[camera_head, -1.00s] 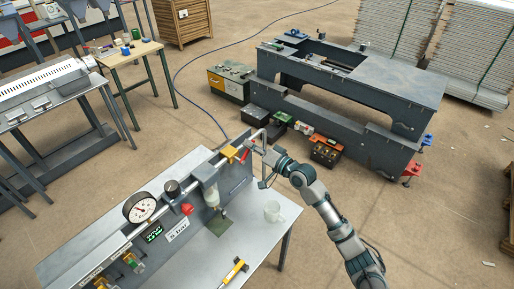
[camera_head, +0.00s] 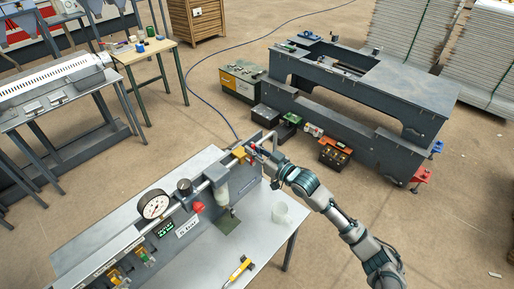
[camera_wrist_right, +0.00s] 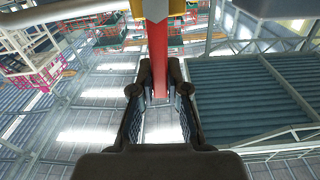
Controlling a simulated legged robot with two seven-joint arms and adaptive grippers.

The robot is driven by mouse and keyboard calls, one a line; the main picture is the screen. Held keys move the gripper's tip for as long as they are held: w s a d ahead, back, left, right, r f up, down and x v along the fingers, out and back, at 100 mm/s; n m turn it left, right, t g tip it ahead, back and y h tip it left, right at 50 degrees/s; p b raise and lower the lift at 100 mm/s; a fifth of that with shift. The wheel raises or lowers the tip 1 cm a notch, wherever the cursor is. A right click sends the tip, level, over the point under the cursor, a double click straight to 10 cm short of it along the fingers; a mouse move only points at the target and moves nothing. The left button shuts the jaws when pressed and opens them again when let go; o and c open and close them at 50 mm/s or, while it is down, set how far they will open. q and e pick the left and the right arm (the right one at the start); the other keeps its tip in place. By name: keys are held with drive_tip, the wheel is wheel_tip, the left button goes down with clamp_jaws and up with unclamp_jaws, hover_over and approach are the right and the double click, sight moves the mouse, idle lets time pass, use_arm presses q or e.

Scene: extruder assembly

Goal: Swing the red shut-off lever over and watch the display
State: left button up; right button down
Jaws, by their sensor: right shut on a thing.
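The red shut-off lever (camera_head: 254,148) sits by a yellow valve body (camera_head: 239,152) at the far end of the bench's pipe, mostly hidden by my right gripper (camera_head: 261,156). In the right wrist view the red lever (camera_wrist_right: 157,60) runs down between the two dark fingers of the right gripper (camera_wrist_right: 159,95), which are shut on it. The display (camera_head: 165,229) glows green on the panel below the gauge. Its characters are too small to read. My left gripper is not in view.
A round gauge (camera_head: 155,205), a red knob (camera_head: 198,207) and a black knob (camera_head: 184,186) line the pipe. A large grey machine frame (camera_head: 345,130) stands behind.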

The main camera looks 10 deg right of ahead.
drive_tip(key=shift+s+a+f+n, duration=0.1)
drive_tip(key=shift+a+f+n, duration=0.1)
drive_tip(key=shift+f, duration=0.2)
drive_tip(key=shift+s+a+f+n, duration=0.1)
drive_tip(key=shift+f+n, duration=0.1)
drive_tip(key=shift+f, duration=0.15)
drive_tip(key=c, duration=1.2)
unclamp_jaws()
drive_tip(key=shift+w, duration=0.1)
drive_tip(key=shift+o, duration=0.3)
drive_tip(key=shift+w, duration=0.3)
drive_tip(key=shift+s+r, duration=0.15)
drive_tip(key=shift+r, duration=0.05)
drive_tip(key=v, duration=1.1)
drive_tip(key=shift+s+d, duration=0.2)
drive_tip(key=shift+d, duration=0.15)
